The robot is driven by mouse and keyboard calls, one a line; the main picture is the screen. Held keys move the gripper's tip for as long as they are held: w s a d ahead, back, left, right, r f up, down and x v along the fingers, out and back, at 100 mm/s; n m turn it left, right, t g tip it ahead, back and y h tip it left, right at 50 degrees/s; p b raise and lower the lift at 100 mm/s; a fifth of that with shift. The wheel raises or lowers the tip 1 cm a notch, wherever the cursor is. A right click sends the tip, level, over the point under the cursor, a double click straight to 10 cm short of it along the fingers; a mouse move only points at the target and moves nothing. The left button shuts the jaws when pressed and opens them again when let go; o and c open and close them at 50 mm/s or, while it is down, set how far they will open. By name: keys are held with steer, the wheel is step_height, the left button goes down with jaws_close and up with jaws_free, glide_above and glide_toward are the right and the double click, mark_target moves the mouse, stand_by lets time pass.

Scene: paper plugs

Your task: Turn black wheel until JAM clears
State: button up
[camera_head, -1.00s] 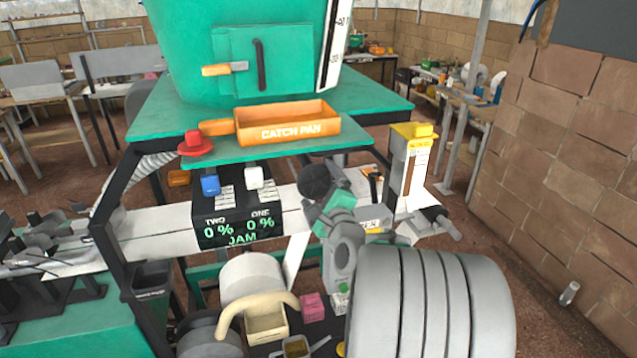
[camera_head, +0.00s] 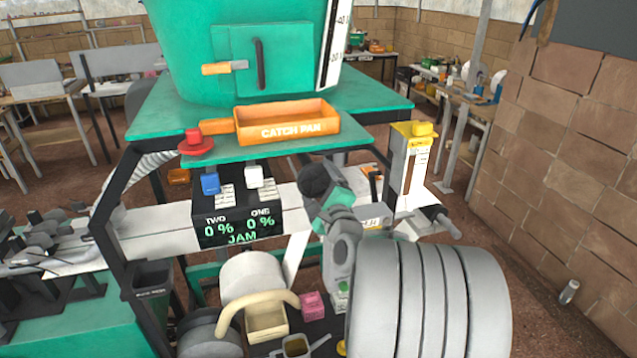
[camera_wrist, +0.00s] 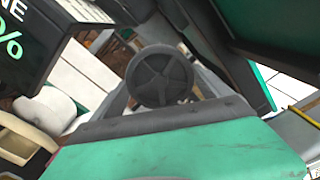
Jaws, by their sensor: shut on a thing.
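The black wheel (camera_wrist: 160,76) is a dark spoked disc in the middle of the wrist view. In the head view the wheel (camera_head: 314,179) is a dark round shape just right of the display. My gripper (camera_wrist: 162,84) is shut on the wheel, with a grey finger on each side of it. In the head view my gripper (camera_head: 326,193) reaches the wheel from the lower right and hides part of it.
An orange catch pan (camera_head: 287,124) sits on the green shelf above, beside a red button (camera_head: 194,141). Blue (camera_head: 210,184) and white (camera_head: 254,177) switches top the display. A yellow-topped post (camera_head: 410,165) stands close to the right of my gripper.

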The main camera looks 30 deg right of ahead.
stand_by(0.3)
steer(key=shift+f+n+b, duration=0.15)
steer(key=shift+n+b, duration=0.45)
steer(key=shift+b, duration=0.15)
steer(key=n+b, duration=1.1)
steer(key=b, duration=0.2)
steer(key=shift+f+n, duration=0.1)
steer(key=shift+n, duration=0.2)
steer(key=n+b, duration=0.6)
steer(key=b, duration=0.2)
steer(key=shift+n, duration=0.3)
steer(key=n+b, duration=0.4)
steer(key=b, duration=0.1)
steer(key=shift+f+n, duration=0.1)
steer(key=shift+n, duration=0.3)
steer(key=shift+n+b, duration=0.5)
steer(key=shift+b, duration=0.05)
